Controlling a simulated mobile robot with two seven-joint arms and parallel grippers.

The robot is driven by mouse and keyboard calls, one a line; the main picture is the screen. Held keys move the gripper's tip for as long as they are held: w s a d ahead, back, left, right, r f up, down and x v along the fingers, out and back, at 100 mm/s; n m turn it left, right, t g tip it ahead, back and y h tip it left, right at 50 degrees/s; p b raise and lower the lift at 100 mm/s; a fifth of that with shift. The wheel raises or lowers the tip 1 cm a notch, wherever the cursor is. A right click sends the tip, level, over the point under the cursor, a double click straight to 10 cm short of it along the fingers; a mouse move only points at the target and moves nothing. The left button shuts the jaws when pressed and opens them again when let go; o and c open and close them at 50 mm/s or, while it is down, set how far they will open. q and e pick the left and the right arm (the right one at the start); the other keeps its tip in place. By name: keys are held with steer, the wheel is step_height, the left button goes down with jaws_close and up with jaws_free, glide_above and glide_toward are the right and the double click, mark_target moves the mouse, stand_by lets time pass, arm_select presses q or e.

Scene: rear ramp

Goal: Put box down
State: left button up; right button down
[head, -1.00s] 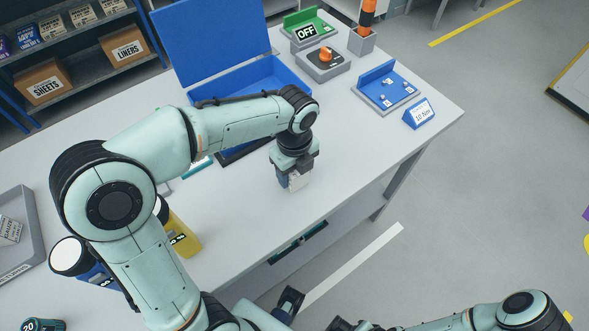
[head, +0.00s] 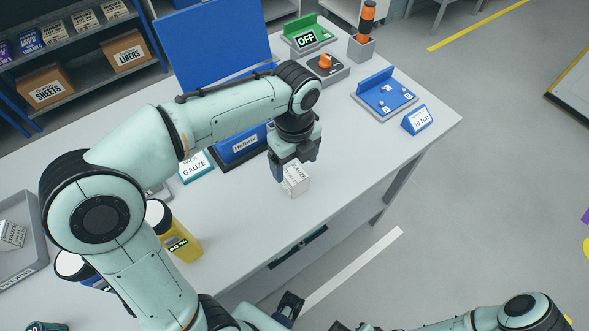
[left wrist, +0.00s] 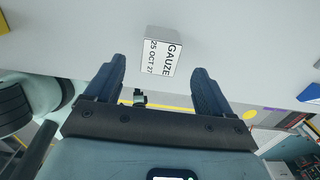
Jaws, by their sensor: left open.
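A small white box with GAUZE lettering (head: 296,181) rests on the grey-white table (head: 350,165), near its front edge. My left gripper (head: 294,160) is open just above and behind it in the head view. In the left wrist view the box (left wrist: 163,52) is beyond the open fingertips (left wrist: 160,78), and a gap shows between it and the fingers. My right arm shows at the lower right of the head view; whether its gripper is open or shut is unclear.
A blue case (head: 212,45) with a raised lid stands behind my left arm. A teal GAUZE sign (head: 195,167) and a yellow container (head: 182,238) are to the left. A blue fixture (head: 385,95) and a 10 Nm sign (head: 417,119) stand right. The table right of the box is clear.

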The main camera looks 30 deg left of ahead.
mark_target(295, 174)
arm_select(q)
step_height(295, 174, up, 5)
steer(key=shift+r+p, duration=0.15)
steer(key=shift+p, duration=0.25)
stand_by(0.3)
